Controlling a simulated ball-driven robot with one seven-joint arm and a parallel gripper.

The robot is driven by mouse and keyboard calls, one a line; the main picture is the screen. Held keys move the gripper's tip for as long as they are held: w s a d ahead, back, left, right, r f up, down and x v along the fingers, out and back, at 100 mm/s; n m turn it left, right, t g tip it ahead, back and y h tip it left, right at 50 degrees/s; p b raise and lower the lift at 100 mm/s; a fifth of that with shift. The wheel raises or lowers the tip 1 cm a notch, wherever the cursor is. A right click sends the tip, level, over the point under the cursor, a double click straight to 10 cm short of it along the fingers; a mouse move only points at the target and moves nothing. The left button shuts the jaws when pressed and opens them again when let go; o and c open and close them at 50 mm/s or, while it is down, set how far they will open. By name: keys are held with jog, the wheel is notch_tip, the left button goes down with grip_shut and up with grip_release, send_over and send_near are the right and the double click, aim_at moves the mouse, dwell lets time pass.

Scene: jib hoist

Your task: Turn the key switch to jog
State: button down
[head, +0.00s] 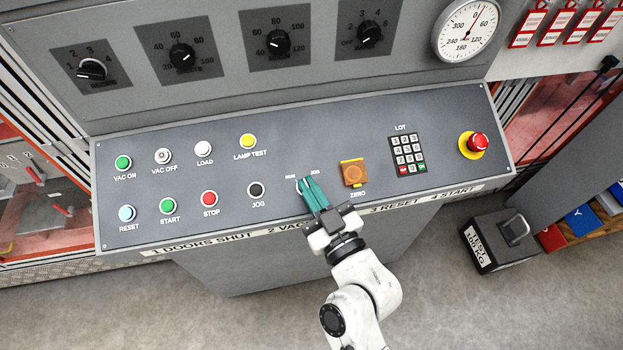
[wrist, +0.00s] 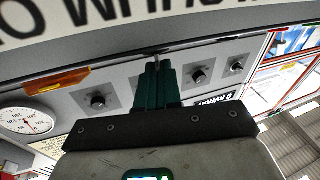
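The key switch (head: 298,185) is on the sloped grey console, between the black JOG button and the orange ZERO cover. Small labels stand above it, with JOG (head: 315,172) on the right; the left one is too small to read surely. My gripper (head: 306,182) reaches it from the front, its teal fingers over the switch and hiding most of it. In the wrist view the fingers are close together, and a thin grey piece of the key (wrist: 157,57) shows at their tips. They look shut on the key. The way the key points cannot be made out.
The JOG button (head: 257,189) is left of my fingers, and the orange ZERO cover (head: 353,172) is close on the right. A keypad (head: 408,154) and a red emergency stop (head: 477,143) are further right. A panel with dials (head: 181,56) rises behind.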

jog(key=shift+a+r+m+t+h+p, duration=0.1)
jog(key=shift+m+t+h+p, duration=0.8)
jog(key=shift+m+h+p, duration=0.95)
jog(key=shift+s+a+m+t+h+p, duration=0.15)
jog(key=shift+m+t+h+p, duration=0.35)
jog(key=shift+m+h+p, duration=0.7)
jog(key=shift+a+f+m+h, duration=0.1)
jog(key=shift+f+m+h, duration=0.2)
jog(key=shift+h, duration=0.35)
jog(key=m+h, duration=0.1)
jog(key=h, duration=0.1)
jog(key=m+h+b, duration=0.1)
jog(key=m+h, duration=0.1)
jog(key=m+h+b, duration=0.1)
jog(key=m+h, duration=0.1)
jog(key=shift+a+m+g, duration=0.25)
jog(key=shift+a+g, duration=0.1)
jog(key=shift+g, duration=0.05)
jog(key=shift+a+r+m+g+h+b, duration=0.1)
jog(key=shift+m+g+h+b, duration=0.4)
jog(key=shift+m+h, duration=0.5)
jog(key=shift+a+r+m+g+h+b, duration=0.1)
jog(key=shift+m+g+h+b, duration=0.4)
jog(key=shift+m+h, duration=0.5)
jog(key=shift+h, duration=0.4)
jog(key=c, duration=1.3)
grip_release()
